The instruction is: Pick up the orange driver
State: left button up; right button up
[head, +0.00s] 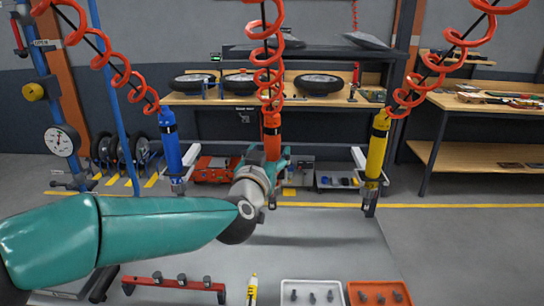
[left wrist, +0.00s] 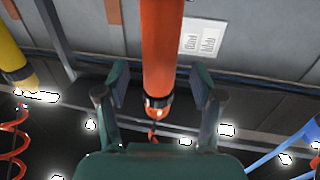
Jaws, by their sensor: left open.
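The orange driver (head: 272,124) hangs upright from a red coiled hose in the middle of the head view. In the left wrist view, the orange driver (left wrist: 163,45) stands between the two teal fingers of the left gripper (left wrist: 159,84). The fingers are open, with a visible gap on each side of the driver. My right gripper is in neither view.
A blue driver (head: 171,145) hangs to the left and a yellow driver (head: 377,147) to the right, both on coiled hoses. Below are a grey work surface (head: 330,240), a white tray (head: 312,284), an orange tray (head: 380,286) and a red rack (head: 174,284).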

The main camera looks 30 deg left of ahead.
pick_arm(q)
jog(key=x, duration=0.3)
jog(key=shift+w, duration=0.15)
jog(key=shift+c, duration=0.3)
grip_shut()
jog(key=shift+r, duration=0.15)
